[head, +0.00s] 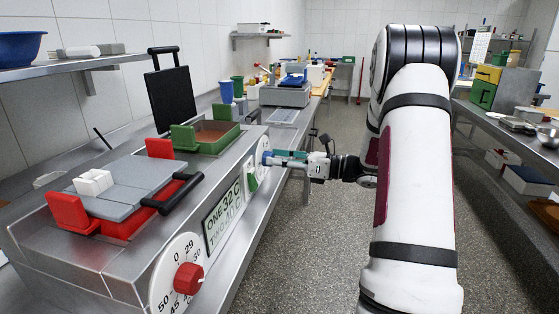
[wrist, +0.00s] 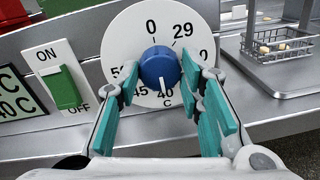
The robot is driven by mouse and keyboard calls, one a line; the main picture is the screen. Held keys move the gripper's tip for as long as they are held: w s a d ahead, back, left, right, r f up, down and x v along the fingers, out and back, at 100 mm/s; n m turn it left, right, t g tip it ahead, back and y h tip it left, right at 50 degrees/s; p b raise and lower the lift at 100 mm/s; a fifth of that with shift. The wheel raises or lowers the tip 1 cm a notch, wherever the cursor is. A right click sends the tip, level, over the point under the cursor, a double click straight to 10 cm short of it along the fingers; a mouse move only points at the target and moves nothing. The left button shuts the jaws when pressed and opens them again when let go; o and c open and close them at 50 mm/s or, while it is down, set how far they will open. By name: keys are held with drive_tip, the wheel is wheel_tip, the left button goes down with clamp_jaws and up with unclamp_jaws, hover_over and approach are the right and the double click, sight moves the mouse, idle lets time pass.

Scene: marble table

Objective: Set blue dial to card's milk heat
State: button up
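The blue dial (wrist: 159,66) sits on a round white plate (wrist: 116,42) with numbers around it. Its white pointer line points down, at or very near 40; 0 and 29 are at the top. My gripper (wrist: 160,84) has its two teal fingers apart, one on each side of the dial. I cannot tell whether the fingertips touch it. In the head view my gripper (head: 272,157) reaches the dial from the right and mostly hides it. The card (head: 223,216) on the machine's front reads "ONE 32 C" and "TWO 40 C".
A green ON/OFF switch (wrist: 66,88) is left of the dial. A red dial (head: 188,278) is on the same front panel, nearer. A wire basket (wrist: 278,45) stands at the right in the wrist view. The aisle floor (head: 300,240) is clear.

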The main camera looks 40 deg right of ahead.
drive_tip(key=shift+n, duration=0.3)
drive_tip(key=n+b, duration=0.2)
drive_tip(key=n, duration=0.1)
drive_tip(key=shift+f+n, duration=0.15)
drive_tip(key=shift+n, duration=0.15)
drive_tip(key=n+b, duration=0.3)
drive_tip(key=n, duration=0.1)
drive_tip(key=shift+f+n, duration=0.1)
drive_tip(key=shift+n, duration=0.2)
drive_tip(key=n+b, duration=0.4)
drive_tip(key=n, duration=0.1)
drive_tip(key=shift+f+n+y+b, duration=0.1)
drive_tip(key=shift+n+y+b, duration=0.2)
drive_tip(key=shift+y, duration=0.1)
drive_tip(key=n+b, duration=0.3)
drive_tip(key=shift+n+b, duration=0.35)
drive_tip(key=shift+n, duration=0.05)
drive_tip(key=o, duration=1.2)
